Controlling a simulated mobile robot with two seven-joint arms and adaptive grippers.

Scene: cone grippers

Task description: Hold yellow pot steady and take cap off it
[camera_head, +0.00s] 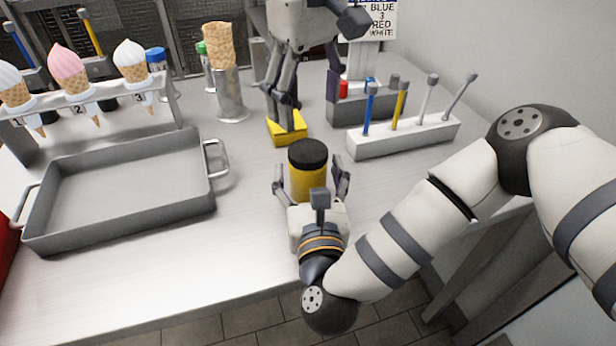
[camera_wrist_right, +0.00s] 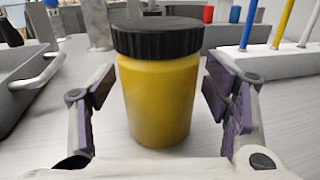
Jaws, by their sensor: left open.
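The yellow pot (camera_head: 308,184) stands upright on the counter, with its black cap (camera_head: 308,154) seated on top. My right gripper (camera_head: 311,182) is open, with one finger on each side of the pot. In the right wrist view the pot (camera_wrist_right: 160,100) stands between the fingers, with a visible gap on both sides, and the cap (camera_wrist_right: 157,38) is above finger level. My left gripper (camera_head: 306,95) points down behind the pot, open, its fingers spread apart. It is away from the cap.
A yellow-based object (camera_head: 287,130) stands behind the pot, close to my left gripper. A grey tray (camera_head: 125,185) lies left. A white rack (camera_head: 405,137) holds coloured sticks at right. A metal cup (camera_head: 230,95) holds cones, and an ice cream stand (camera_head: 95,95) is at far left.

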